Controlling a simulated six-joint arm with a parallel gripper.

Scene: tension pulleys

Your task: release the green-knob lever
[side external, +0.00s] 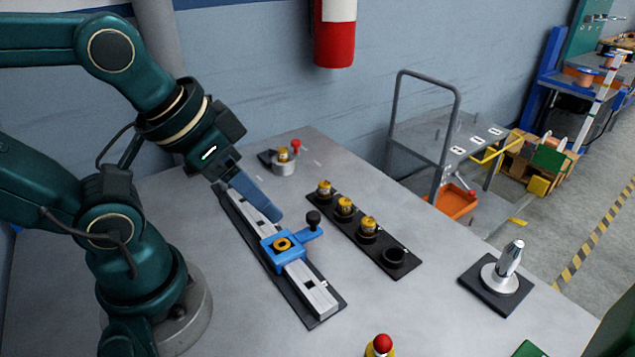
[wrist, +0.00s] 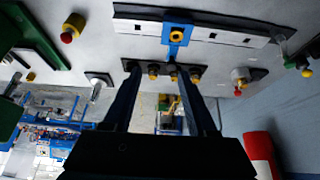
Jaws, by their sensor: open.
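In the wrist view a small green knob (wrist: 290,63) shows on a lever near the right end of the pale rail (wrist: 225,31). In the side view I cannot make this lever out; my arm covers the rail's far end. A blue block (side external: 283,245) with a yellow ring sits around the rail (side external: 310,286), and its side arm carries a black knob (side external: 313,219). My gripper (side external: 272,212) is above the rail near the blue block. In the wrist view my gripper (wrist: 158,70) has its two fingers apart, with nothing held between them.
A black strip (side external: 405,268) beside the rail holds several yellow pulleys and an empty seat. A grey cylinder with a red knob (side external: 284,165) stands behind. A silver handle (side external: 507,262) and a red button (side external: 381,345) stand nearer the right and front. Bare table lies between.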

